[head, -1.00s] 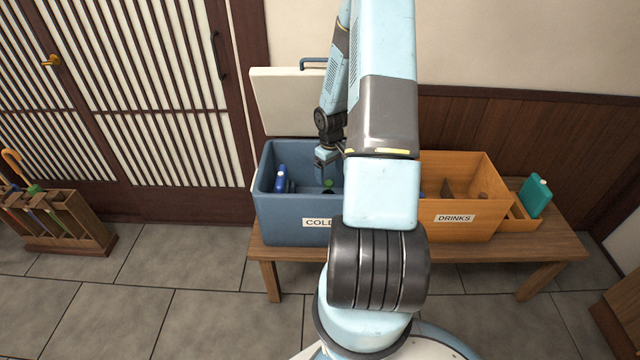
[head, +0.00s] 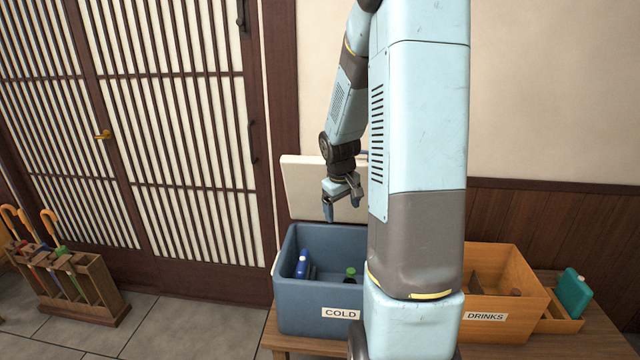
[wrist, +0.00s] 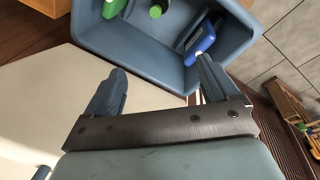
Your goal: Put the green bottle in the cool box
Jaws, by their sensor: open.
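The blue cool box (head: 300,318), labelled COLD, stands on the bench with its white lid (head: 303,190) raised behind it. Inside it, a green-capped bottle (head: 350,273) stands near the middle, mostly hidden by the box's front wall. In the wrist view, a green cap on a dark bottle (wrist: 157,10) shows inside the box, next to a second green thing (wrist: 112,8) cut off by the frame edge. My gripper (head: 340,203) is open and empty, above the back of the cool box, apart from the bottle.
A blue bottle (head: 302,264) leans inside the cool box at left. An orange DRINKS crate (head: 510,325) and a teal flask (head: 573,292) are at right. An umbrella stand (head: 90,290) is on the floor at left. My arm hides part of the box.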

